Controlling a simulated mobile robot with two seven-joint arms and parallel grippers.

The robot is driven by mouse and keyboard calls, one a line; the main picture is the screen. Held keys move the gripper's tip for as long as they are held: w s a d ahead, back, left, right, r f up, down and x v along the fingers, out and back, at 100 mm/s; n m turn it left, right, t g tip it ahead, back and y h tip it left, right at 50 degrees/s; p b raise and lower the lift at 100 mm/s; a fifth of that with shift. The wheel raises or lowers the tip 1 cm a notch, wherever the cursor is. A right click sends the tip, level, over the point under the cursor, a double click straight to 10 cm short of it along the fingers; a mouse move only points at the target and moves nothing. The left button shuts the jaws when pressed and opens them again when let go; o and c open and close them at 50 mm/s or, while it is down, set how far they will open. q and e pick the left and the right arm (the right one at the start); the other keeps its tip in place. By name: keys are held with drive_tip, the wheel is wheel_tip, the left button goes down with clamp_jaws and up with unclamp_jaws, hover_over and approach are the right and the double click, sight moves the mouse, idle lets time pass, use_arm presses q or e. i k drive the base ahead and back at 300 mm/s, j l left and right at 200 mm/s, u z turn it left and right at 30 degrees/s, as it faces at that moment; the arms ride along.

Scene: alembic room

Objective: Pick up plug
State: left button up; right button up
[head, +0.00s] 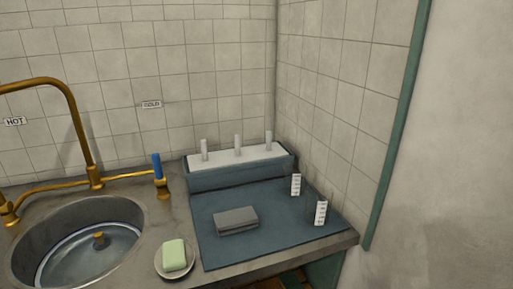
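A small brass piece that looks like the plug (99,240) sits in the middle of the round grey sink (28,232) at the lower left. Pale rings show around it inside the basin, and I cannot tell whether they are water or the basin's surface. Neither of my grippers is in view.
A brass faucet (82,130) arches over the sink, with a blue-handled tap (157,168) to its right. Green soap (174,254) lies on a small dish (161,271). A blue mat (276,244) holds a grey block (236,219), a pegged rack (232,179) and two white marked tags (321,213).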

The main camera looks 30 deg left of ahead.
sight(102, 243)
drive_tip(key=u, duration=0.45)
drive_tip(key=j+u, duration=0.1)
drive_tip(key=u, duration=0.75)
drive_tip(key=i+u, duration=0.1)
drive_tip(key=u, duration=0.75)
drive_tip(key=j+u, duration=0.15)
drive_tip(key=u, duration=0.25)
drive_tip(key=j+u, duration=0.15)
drive_tip(key=u, duration=0.3)
